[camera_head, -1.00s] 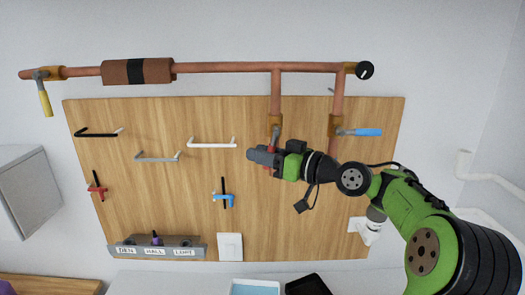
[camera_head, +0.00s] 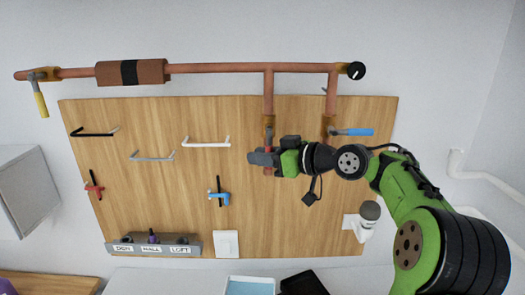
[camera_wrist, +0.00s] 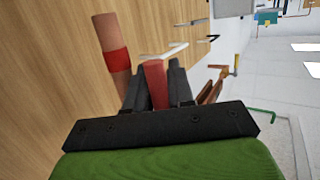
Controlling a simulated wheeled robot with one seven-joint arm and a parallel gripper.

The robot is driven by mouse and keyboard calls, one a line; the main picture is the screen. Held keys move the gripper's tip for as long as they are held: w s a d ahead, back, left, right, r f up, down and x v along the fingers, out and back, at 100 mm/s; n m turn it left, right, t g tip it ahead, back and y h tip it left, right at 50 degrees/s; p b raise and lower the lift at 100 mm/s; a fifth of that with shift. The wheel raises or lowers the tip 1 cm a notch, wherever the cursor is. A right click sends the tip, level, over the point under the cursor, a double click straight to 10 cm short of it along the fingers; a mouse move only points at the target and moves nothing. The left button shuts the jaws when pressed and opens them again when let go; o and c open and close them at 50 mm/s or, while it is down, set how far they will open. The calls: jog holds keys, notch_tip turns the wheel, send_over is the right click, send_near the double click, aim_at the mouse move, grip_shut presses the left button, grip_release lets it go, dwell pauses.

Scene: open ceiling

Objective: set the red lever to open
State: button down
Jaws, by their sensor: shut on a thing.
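The red lever (camera_head: 267,171) hangs down from a brass valve (camera_head: 268,121) on the left of two copper drop pipes. It points nearly straight down, in line with that pipe. My gripper (camera_head: 262,158) reaches in from the right and is shut on the lever. The jaws hide the middle of the lever in the head view. In the wrist view the red lever (camera_wrist: 155,82) stands between my two dark fingers (camera_wrist: 156,88). A copper pipe with a red band (camera_wrist: 117,60) shows beside them.
A blue lever (camera_head: 354,132) points right from the right drop pipe, just above my arm. A yellow lever (camera_head: 41,104) hangs at the far left. Hooks and handles, including a white handle (camera_head: 206,144), are on the wooden board (camera_head: 150,200). A switch (camera_head: 225,244) sits lower down.

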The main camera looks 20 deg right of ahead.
jog(key=c, duration=1.4)
grip_release()
jog(key=shift+o, duration=0.2)
jog(key=shift+d, duration=0.1)
